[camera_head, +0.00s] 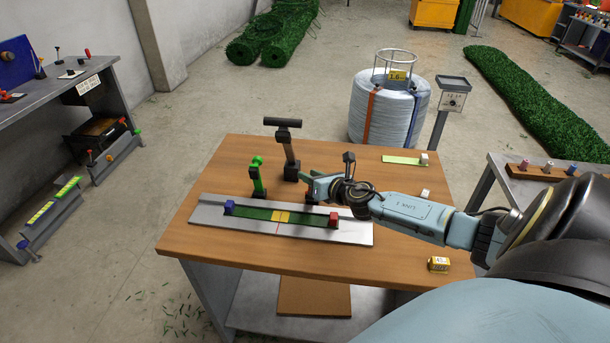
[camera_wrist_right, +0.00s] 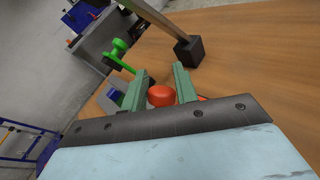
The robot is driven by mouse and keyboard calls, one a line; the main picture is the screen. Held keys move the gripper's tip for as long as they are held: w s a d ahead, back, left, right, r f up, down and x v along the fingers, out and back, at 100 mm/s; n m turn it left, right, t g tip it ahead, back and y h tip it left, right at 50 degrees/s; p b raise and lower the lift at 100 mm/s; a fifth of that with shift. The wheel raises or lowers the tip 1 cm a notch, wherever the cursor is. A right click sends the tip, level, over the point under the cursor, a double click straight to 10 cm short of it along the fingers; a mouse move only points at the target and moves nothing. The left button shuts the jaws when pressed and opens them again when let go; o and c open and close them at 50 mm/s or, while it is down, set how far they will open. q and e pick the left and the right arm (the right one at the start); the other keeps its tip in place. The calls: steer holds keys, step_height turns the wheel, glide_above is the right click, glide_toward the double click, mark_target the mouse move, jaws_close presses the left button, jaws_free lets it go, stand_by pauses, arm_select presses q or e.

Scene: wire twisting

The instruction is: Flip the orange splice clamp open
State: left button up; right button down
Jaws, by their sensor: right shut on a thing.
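The orange splice clamp shows in the right wrist view as a rounded orange-red knob (camera_wrist_right: 161,95) between my fingers; its lower part is hidden. My right gripper (camera_head: 312,187) is shut on this knob, with one green finger on each side of it in the right wrist view (camera_wrist_right: 160,88). In the head view the gripper is above the table, just behind the metal plate (camera_head: 355,234), and it mostly hides the clamp. A green upright clamp (camera_head: 257,177) stands left of it, and a black T-handled tool (camera_head: 288,150) stands behind. My left gripper is out of view.
On the plate lies a green strip with a yellow middle piece (camera_head: 282,216), a blue block (camera_head: 229,207) at its left end and a red block (camera_head: 333,219) at its right end.

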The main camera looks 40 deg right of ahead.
steer(key=shift+w+d, duration=0.35)
steer(key=shift+d, duration=0.3)
steer(key=c, duration=2)
jaws_free()
steer(key=shift+f, duration=0.15)
steer(key=o, duration=0.5)
steer(key=shift+d+f, duration=0.1)
steer(key=shift+d, duration=0.1)
steer(key=o, duration=0.4)
steer(key=shift+a, duration=0.25)
steer(key=v, duration=1.3)
steer(key=shift+s+r, duration=0.2)
steer(key=shift+r, duration=0.05)
